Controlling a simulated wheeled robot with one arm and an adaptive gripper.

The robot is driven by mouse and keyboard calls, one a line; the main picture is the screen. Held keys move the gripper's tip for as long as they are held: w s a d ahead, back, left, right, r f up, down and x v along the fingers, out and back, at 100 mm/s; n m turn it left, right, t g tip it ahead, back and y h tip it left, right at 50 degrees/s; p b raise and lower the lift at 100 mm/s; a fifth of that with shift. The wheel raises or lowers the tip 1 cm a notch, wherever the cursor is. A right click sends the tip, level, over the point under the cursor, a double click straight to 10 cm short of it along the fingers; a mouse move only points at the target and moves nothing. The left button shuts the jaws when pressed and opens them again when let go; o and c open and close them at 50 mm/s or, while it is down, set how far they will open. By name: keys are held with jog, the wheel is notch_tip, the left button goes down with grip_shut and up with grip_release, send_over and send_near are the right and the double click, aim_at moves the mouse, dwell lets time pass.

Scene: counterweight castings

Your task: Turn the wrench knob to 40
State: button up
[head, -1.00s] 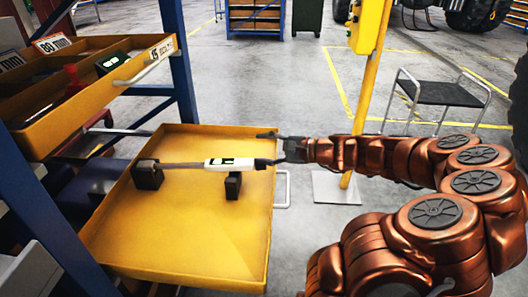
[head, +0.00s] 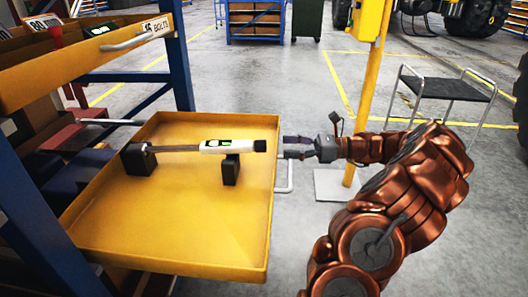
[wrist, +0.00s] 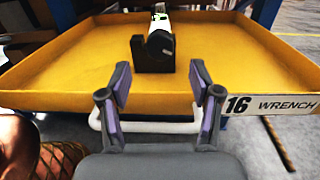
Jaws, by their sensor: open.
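The wrench (head: 180,149) lies across two black blocks in a yellow drawer tray. Its white handle (head: 216,146) bears a small dark and green display, too small to read. The black knob (head: 260,146) is at the handle's right end, by the tray's right edge. My gripper (head: 286,148) is open and empty, just right of the knob and apart from it. In the wrist view, my gripper (wrist: 160,78) has its fingers spread on either side, with the wrench's end (wrist: 160,43) ahead between them and farther off.
The yellow tray (head: 190,225) has a handle (wrist: 150,127) and a "16 WRENCH" label (wrist: 270,104) on its near side in the wrist view. An upper drawer (head: 90,75) and blue rack post (head: 180,65) stand left. A yellow pole (head: 366,100) stands behind my arm.

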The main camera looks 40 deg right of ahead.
aim_at(264, 146)
jog(key=shift+b+x, duration=1.1)
jog(key=shift+x, duration=2.7)
jog(key=c, duration=1.2)
jog(key=shift+o, duration=0.2)
jog(key=shift+r+n, duration=0.1)
jog(key=shift+n, duration=0.2)
jog(key=shift+n+p, duration=0.65)
jog(key=shift+n, duration=2.15)
